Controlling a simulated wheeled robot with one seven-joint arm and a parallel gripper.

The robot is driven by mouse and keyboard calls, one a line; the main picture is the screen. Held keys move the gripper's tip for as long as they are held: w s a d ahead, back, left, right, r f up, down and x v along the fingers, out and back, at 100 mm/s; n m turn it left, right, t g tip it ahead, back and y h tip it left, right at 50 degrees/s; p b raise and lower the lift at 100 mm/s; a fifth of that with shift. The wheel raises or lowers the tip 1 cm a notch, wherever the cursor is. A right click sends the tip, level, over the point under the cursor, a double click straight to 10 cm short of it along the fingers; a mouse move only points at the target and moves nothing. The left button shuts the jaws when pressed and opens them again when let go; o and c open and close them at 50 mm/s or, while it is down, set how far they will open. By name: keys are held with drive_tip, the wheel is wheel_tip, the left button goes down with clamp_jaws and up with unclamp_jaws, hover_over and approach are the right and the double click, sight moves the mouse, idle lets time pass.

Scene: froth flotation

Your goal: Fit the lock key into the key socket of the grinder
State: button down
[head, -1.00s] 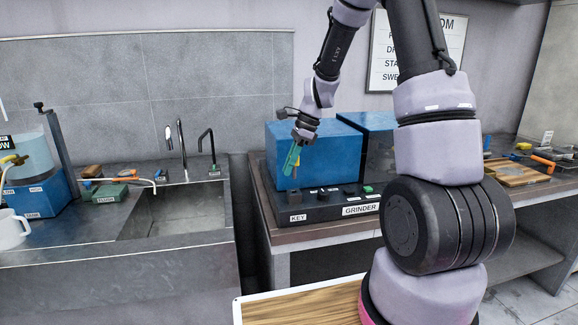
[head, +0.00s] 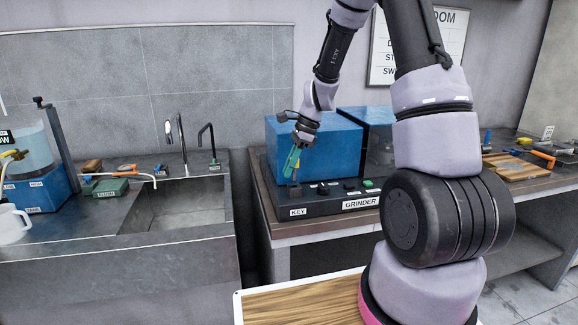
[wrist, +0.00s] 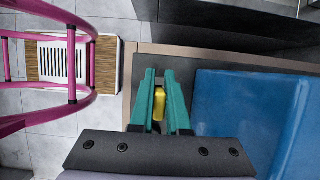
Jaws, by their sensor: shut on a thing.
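My gripper (head: 291,167) has teal fingers and points down over the front left corner of the grinder (head: 320,143). It is shut on the yellow lock key (wrist: 159,104), which shows between the fingers in the wrist view. The grinder is a blue housing on a dark base. The key socket (head: 295,190) appears as a small dark block on that base, behind the KEY label (head: 298,212). The fingertips are just above it in the head view; whether the key touches it I cannot tell. The key's lower end is hidden in the wrist view.
A steel sink (head: 175,215) with taps is to the left, across a gap. A framed notice hangs behind my arm. A wooden board (head: 515,167) lies at the right.

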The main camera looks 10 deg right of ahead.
sight(289, 186)
drive_tip(key=shift+f, duration=2)
drive_tip(key=c, duration=0.8)
unclamp_jaws()
drive_tip(key=v, duration=1)
drive_tip(key=shift+r, duration=0.4)
drive_tip(key=s+r+n+t+h, duration=0.1)
drive_tip(key=s+r+n+t, duration=0.1)
drive_tip(key=s+r+n, duration=0.4)
drive_tip(key=s+r+n+t, duration=0.1)
drive_tip(key=s+r, duration=0.3)
drive_tip(key=r, duration=0.5)
drive_tip(key=s+r+n+t, duration=0.1)
drive_tip(key=s+r+n, duration=0.1)
drive_tip(key=s, duration=0.2)
drive_tip(key=s+d+r+n+t+h, duration=0.1)
drive_tip(key=s+n, duration=0.1)
drive_tip(key=s, duration=0.2)
drive_tip(key=s+d+r+n+t, duration=0.1)
drive_tip(key=s+r+n+t, duration=0.1)
drive_tip(key=s+n, duration=0.1)
drive_tip(key=shift+s+r+h, duration=0.3)
drive_tip(key=shift+s+r, duration=0.05)
drive_tip(key=shift+s, duration=0.35)
